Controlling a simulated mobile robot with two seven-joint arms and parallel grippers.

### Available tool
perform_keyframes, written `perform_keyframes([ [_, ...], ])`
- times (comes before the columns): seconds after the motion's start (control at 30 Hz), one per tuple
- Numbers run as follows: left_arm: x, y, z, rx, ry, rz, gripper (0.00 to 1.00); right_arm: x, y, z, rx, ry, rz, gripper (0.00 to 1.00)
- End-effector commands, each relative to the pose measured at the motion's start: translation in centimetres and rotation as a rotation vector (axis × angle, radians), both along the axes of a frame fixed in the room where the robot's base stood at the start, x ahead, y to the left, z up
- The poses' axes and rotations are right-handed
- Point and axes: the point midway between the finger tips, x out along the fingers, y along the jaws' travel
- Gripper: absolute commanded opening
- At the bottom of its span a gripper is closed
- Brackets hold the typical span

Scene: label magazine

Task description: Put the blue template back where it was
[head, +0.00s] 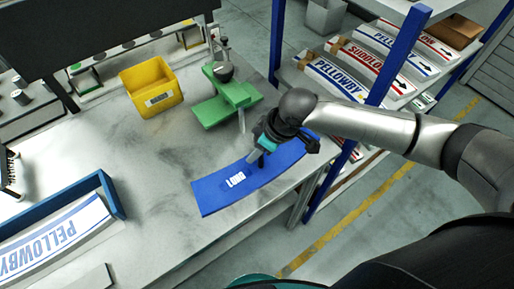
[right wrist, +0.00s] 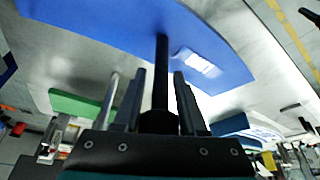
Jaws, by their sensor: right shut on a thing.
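The blue template (head: 215,190) is a curved blue plate with a small white printed label, near the right edge of the grey table. My right gripper (head: 262,155) is above it, shut on the template's upright dark handle. In the right wrist view, the dark handle (right wrist: 161,75) stands between my two fingers and meets the blue template (right wrist: 120,22). I cannot tell whether the plate rests on the table or is held slightly above it. My left gripper is not in view.
A green fixture (head: 215,108) with an upright post stands just behind the template. A yellow bin (head: 150,92) is further left. A blue-edged tray (head: 82,191) with white PELLOWBY labels lies front left. A blue-framed rack (head: 392,50) with labels stands right. The middle table is clear.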

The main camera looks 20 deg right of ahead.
Motion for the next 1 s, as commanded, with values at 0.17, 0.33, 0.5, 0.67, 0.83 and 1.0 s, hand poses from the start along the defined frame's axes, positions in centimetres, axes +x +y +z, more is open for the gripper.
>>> perform_keyframes([
  [0.17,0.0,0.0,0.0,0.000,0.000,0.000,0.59,0.0,0.0,-0.2,0.000,0.000,0.000,0.52],
  [0.33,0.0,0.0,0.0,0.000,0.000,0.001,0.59,0.0,0.0,-0.2,0.000,0.000,0.000,0.71],
  [0.5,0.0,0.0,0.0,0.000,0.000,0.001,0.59,0.0,0.0,-0.1,0.000,0.000,-0.001,0.71],
  [0.67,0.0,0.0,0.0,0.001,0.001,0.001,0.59,0.0,-0.1,0.3,0.000,0.000,-0.001,0.71],
  [0.83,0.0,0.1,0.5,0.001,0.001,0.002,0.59,-0.6,-0.8,2.4,0.000,-0.002,-0.002,0.71],
  [1.0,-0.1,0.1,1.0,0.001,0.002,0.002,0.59,-1.5,-1.8,5.7,-0.002,-0.002,0.000,0.71],
])
